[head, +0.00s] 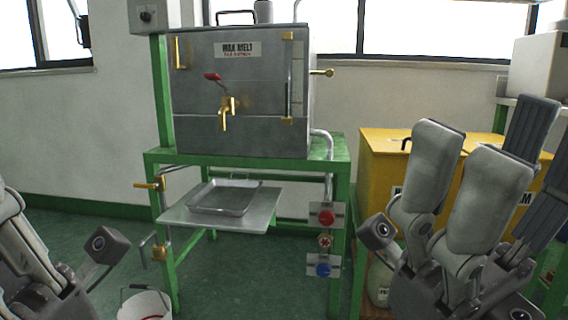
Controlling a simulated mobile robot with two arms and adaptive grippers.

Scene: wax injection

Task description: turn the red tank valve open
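The grey wax melt tank (240,95) stands on a green frame. A red lever handle (213,76) sits on its front, above and left of a brass spout (227,112). The lever slants slightly down to the right. A round red knob (327,217) is on a plate on the frame's right leg. My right gripper (488,150) is at the lower right, with its fingers spread and empty, apart from the tank. My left gripper (20,255) is at the lower left, cut by the picture edge, so its opening is unclear. Neither gripper touches a valve.
A metal tray (225,197) rests on a shelf (262,215) projecting below the tank. A blue knob (322,270) is below the red one. A yellow bin (385,145) stands right of the frame, behind my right gripper. A white bucket (145,304) is on the floor.

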